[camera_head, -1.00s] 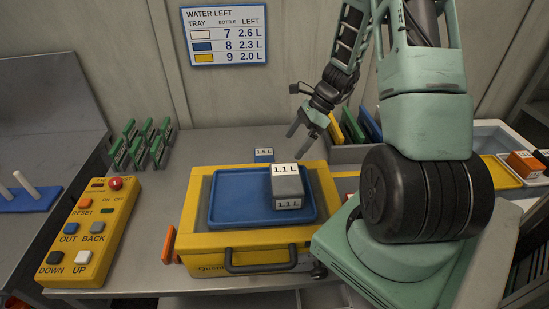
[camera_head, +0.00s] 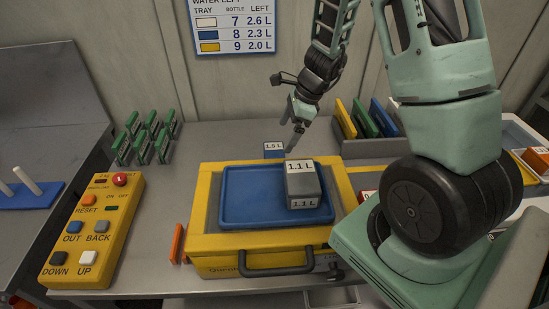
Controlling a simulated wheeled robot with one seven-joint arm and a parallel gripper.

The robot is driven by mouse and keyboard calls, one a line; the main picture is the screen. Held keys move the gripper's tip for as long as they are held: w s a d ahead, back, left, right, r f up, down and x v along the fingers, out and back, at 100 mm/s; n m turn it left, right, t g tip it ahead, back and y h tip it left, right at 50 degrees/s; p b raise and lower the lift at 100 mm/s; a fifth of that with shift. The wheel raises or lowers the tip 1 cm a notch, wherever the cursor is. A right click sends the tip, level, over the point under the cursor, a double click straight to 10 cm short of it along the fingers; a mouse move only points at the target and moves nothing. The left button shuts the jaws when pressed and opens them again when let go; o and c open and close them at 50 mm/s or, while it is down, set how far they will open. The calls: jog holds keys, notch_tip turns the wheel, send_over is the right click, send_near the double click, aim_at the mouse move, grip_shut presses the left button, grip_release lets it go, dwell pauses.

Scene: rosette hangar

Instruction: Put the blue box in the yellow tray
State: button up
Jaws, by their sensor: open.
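The blue box (camera_head: 273,150) is small, with a white 1.5 L label on top. It stands on the bench just behind the yellow case, which hides its lower front. My gripper (camera_head: 293,139) is open and empty, with its fingers pointing down close to the right of the blue box; I cannot tell whether they touch it. The yellow tray is mostly hidden behind my arm; a yellow surface (camera_head: 372,171) shows between the case and my arm, and I cannot tell whether it is part of that tray.
A blue tray (camera_head: 233,209) on the yellow case (camera_head: 208,244) holds a grey 1.1 L box (camera_head: 301,184). Upright coloured plates (camera_head: 362,118) stand behind on the right. Green racks (camera_head: 146,139) and a yellow button panel (camera_head: 92,232) are left. An orange box (camera_head: 537,160) is far right.

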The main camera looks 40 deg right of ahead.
aim_at(276, 150)
jog(key=x, duration=0.9)
jog(key=shift+a+f, duration=0.1)
jog(key=shift+a, duration=0.1)
jog(key=shift+w, duration=0.1)
jog(key=c, duration=1.1)
